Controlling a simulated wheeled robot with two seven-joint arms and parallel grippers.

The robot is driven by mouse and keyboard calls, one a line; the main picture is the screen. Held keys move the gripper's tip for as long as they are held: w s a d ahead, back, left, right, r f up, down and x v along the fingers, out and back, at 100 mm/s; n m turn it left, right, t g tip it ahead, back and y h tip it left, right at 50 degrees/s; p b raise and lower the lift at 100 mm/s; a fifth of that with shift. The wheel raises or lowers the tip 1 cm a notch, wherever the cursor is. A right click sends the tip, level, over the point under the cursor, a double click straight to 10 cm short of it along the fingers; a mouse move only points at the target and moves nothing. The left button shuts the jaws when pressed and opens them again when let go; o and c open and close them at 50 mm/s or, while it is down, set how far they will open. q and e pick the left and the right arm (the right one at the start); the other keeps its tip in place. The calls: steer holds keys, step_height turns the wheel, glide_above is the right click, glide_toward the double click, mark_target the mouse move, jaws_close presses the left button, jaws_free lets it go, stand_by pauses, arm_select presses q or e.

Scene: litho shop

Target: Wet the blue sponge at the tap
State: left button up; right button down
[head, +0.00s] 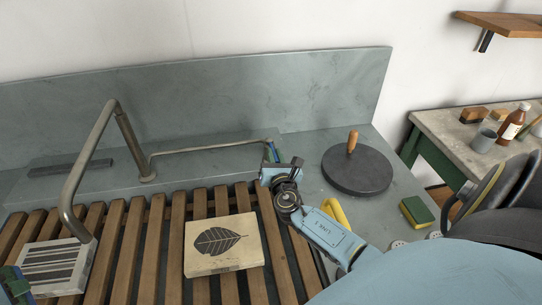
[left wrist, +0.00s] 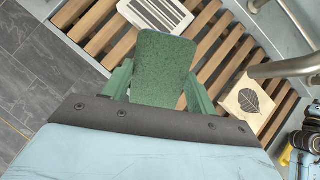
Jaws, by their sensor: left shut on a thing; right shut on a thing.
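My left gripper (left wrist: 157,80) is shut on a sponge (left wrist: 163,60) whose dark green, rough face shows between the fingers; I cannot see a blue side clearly. It is above the slatted rack, near the striped stone; part of it shows at the head view's lower left edge. The bent metal tap (head: 105,125) arches over the rack, its spout end near the striped stone. I see no water. Its long lever (head: 205,148) runs right along the back. My right gripper (head: 273,157) is shut on the lever's far end, which its fingers partly hide.
A striped stone (head: 50,268) and a leaf-printed stone (head: 224,262) lie on the wooden rack (head: 173,232). Right of my right gripper are a dark disc with a wooden knob (head: 357,172) and a yellow-green sponge (head: 416,212). A side table (head: 440,120) holds a bottle and a cup.

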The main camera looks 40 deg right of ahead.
steer(key=m+g+h, duration=0.1)
steer(key=w+a+m+g+h, duration=0.1)
steer(key=shift+a+h, duration=0.2)
steer(key=shift+h, duration=0.2)
steer(key=c, duration=1.4)
jaws_free()
steer(key=shift+c, duration=0.2)
steer(key=shift+s, duration=0.15)
steer(key=v, duration=1.2)
